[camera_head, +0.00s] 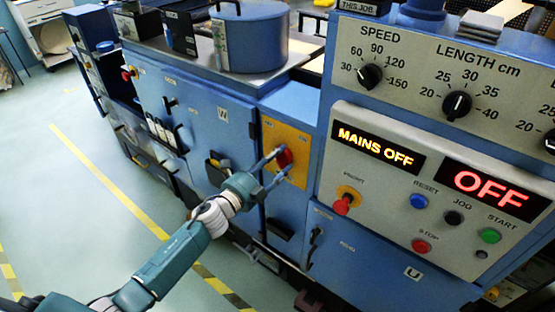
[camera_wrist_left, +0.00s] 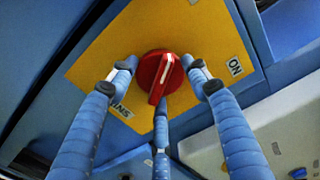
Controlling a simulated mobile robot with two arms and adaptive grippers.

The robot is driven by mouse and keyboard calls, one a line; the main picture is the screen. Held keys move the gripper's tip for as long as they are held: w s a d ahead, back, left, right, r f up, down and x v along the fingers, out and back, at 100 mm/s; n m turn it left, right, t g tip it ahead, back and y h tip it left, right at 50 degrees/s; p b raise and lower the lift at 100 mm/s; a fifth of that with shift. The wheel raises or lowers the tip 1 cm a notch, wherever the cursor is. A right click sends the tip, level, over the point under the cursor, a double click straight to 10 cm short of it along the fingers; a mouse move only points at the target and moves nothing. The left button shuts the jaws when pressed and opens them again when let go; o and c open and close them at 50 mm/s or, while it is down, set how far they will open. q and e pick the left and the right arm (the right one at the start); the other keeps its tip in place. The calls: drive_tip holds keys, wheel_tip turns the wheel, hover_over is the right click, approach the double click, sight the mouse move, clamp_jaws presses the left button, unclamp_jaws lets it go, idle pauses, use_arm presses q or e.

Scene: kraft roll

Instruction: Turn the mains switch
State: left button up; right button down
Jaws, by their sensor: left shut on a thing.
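The mains switch is a red rotary knob (camera_head: 285,158) on a yellow plate (camera_head: 299,142) on the blue machine's front. In the left wrist view the knob (camera_wrist_left: 159,74) has a white line running down and slightly left, and an ON label (camera_wrist_left: 235,67) stands to its right. My left gripper (camera_head: 275,166) reaches it from the left and is shut on the knob, with fingers at both sides and one below. The display (camera_head: 376,148) reads MAINS OFF. My right gripper is not in view.
The grey control panel (camera_head: 395,205) with a red OFF display (camera_head: 490,188) and several buttons stands right of the switch. A blue pot (camera_head: 250,40) stands on the machine top. Open floor (camera_head: 90,200) with yellow lines lies to the left.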

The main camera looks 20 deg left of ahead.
use_arm(q)
drive_tip(key=shift+w+a+r+n, duration=0.2)
drive_tip(key=shift+a+r+n, duration=0.15)
drive_tip(key=shift+n, duration=0.35)
idle(0.3)
drive_tip(key=o, duration=1.2)
drive_tip(key=shift+f, duration=0.1)
drive_tip(key=shift+c, duration=0.2)
drive_tip(key=shift+a+f, duration=0.1)
drive_tip(key=shift+f, duration=0.1)
drive_tip(key=v, duration=1.2)
